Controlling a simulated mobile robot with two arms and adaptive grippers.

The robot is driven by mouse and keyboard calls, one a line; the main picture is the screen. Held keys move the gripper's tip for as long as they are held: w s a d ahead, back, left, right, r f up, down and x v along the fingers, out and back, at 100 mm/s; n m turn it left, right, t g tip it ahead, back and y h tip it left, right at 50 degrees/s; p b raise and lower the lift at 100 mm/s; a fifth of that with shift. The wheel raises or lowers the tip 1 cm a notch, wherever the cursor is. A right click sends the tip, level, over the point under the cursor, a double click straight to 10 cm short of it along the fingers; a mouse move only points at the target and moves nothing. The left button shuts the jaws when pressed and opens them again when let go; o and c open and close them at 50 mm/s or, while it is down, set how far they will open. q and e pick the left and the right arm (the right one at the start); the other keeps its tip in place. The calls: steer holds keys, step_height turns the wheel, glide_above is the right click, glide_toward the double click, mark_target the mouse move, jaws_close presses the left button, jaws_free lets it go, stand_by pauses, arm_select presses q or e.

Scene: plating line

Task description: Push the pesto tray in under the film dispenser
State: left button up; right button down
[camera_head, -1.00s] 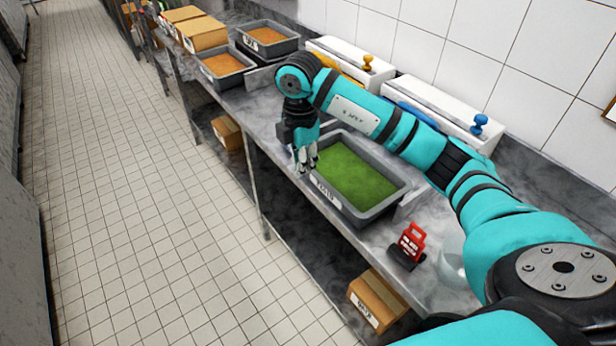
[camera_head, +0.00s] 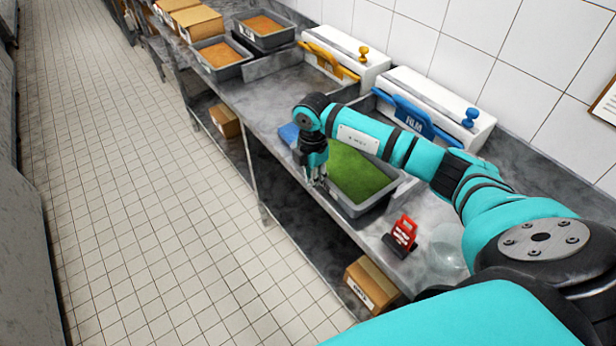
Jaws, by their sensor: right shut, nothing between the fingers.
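The pesto tray (camera_head: 371,205) is a grey tub filled with green. It lies on the steel counter near its front edge, in front of the white film dispenser (camera_head: 440,95) with blue parts and a "FILM" label. A strip of counter shows between them; my arm hides part of both. My right gripper (camera_head: 319,183) points down at the tray's front left side, shut and empty. I cannot tell whether its fingertips touch the tray wall. My left gripper is not in view.
A second white dispenser with yellow parts (camera_head: 345,55) stands further left. A blue item (camera_head: 289,133) lies left of the tray. A red holder (camera_head: 402,234) and a clear bowl (camera_head: 446,262) stand to its right. Orange-filled trays (camera_head: 222,72) and cardboard boxes (camera_head: 198,24) stand farther along.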

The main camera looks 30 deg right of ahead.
mark_target(355, 159)
steer(key=d+b, duration=0.1)
steer(key=d, duration=0.3)
steer(key=d+b, duration=0.2)
steer(key=d, duration=0.3)
steer(key=w+d+b, duration=0.1)
steer(key=d+b, duration=0.1)
steer(key=d, duration=0.3)
steer(key=shift+w+d+f, duration=0.1)
steer(key=shift+d+f, duration=0.05)
steer(key=shift+f, duration=0.05)
steer(key=shift+d+r, duration=0.15)
steer(key=shift+d, duration=0.4)
steer(key=shift+a, duration=0.1)
